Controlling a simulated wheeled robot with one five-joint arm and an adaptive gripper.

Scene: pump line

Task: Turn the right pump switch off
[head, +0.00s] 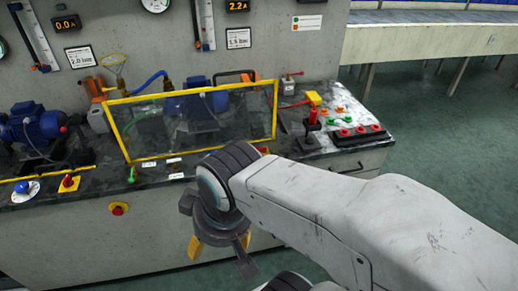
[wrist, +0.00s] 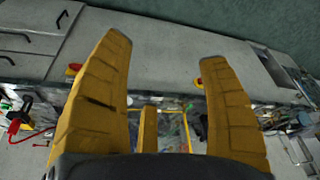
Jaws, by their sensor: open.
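My gripper (head: 219,250) hangs in front of the console's front face in the head view. In the wrist view my gripper (wrist: 166,50) has its yellow fingers spread wide, with nothing between them. The right blue pump motor (head: 195,105) stands behind a clear guard (head: 140,145) with a yellow frame. I cannot tell which is the right pump's switch. My arm hides part of the console's front edge in the head view.
A red lever (head: 313,122) and a black strip of red buttons (head: 360,132) stand at the console's right. A red knob on a yellow plate (head: 68,183) sits at the left, and a red button (head: 118,208) on the front face. Green floor (head: 430,150) is clear at right.

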